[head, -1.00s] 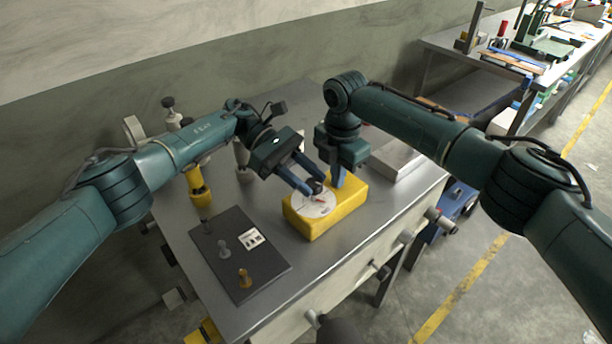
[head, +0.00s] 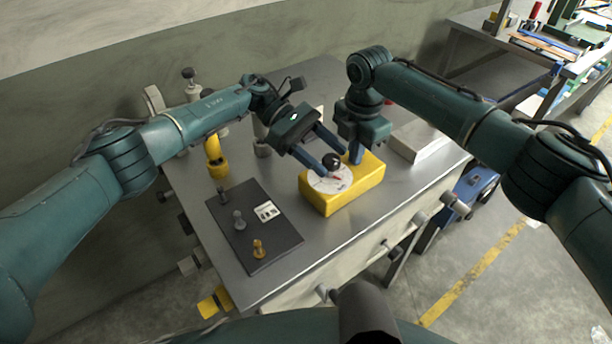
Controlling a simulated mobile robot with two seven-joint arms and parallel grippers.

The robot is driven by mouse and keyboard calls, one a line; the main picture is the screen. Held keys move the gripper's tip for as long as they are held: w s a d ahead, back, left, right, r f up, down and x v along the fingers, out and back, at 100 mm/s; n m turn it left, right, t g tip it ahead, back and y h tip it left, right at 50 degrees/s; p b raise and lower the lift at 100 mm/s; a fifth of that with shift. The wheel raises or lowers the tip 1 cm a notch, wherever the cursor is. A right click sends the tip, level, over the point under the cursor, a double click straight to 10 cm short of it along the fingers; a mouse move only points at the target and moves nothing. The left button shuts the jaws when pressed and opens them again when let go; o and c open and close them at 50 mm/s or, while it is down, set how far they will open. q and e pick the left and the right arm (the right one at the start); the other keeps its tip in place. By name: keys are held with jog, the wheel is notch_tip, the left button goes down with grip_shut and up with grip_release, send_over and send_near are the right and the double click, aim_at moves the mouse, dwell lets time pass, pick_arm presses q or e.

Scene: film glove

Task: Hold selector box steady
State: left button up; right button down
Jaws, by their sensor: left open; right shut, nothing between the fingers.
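The selector box (head: 349,199) is a yellow block on the metal table, with a white round dial (head: 322,183) and a black knob (head: 331,160) on its top. My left gripper (head: 334,155) is open, its two blue fingers reaching down from the left at the knob. Whether they touch the knob I cannot tell. My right gripper (head: 355,156) is shut and points down onto the top of the box near its back edge, with nothing between its fingers. Contact with the box looks likely but is partly hidden.
A dark board (head: 256,228) with several small knobs and a white label lies left of the box. A yellow post (head: 215,157) stands behind it. A pale grey block (head: 416,138) lies at the right. Bare table (head: 290,262) shows at the front edge.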

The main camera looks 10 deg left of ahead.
pick_arm(q)
jog(key=n+t, duration=0.1)
jog(key=n+t+h, duration=0.1)
jog(key=n+t, duration=0.2)
jog(key=t, duration=0.1)
jog(key=shift+s+a, duration=0.15)
jog(key=shift+s, duration=0.25)
jog(key=n+t, duration=0.4)
jog(key=shift+s+r+n+t, duration=0.1)
jog(key=shift+s+n+t, duration=0.2)
jog(key=shift+t, duration=0.1)
jog(key=n+t+y, duration=0.1)
jog(key=n+t, duration=0.1)
jog(key=n+t+y, duration=0.2)
jog(key=n+t, duration=0.1)
jog(key=shift+s+d+n+t, duration=0.3)
jog(key=shift+s+d, duration=0.1)
jog(key=n+t+y, duration=0.1)
jog(key=y, duration=0.1)
jog(key=n+t+y, duration=0.1)
jog(key=n, duration=0.1)
jog(key=n+t+y, duration=0.1)
jog(key=n+y, duration=0.1)
jog(key=shift+s+d+y, duration=0.15)
jog(key=shift+d+y, duration=0.15)
jog(key=shift+d, duration=0.05)
jog(key=v, duration=1.2)
jog(key=shift+f+n, duration=0.2)
jog(key=shift+n, duration=0.1)
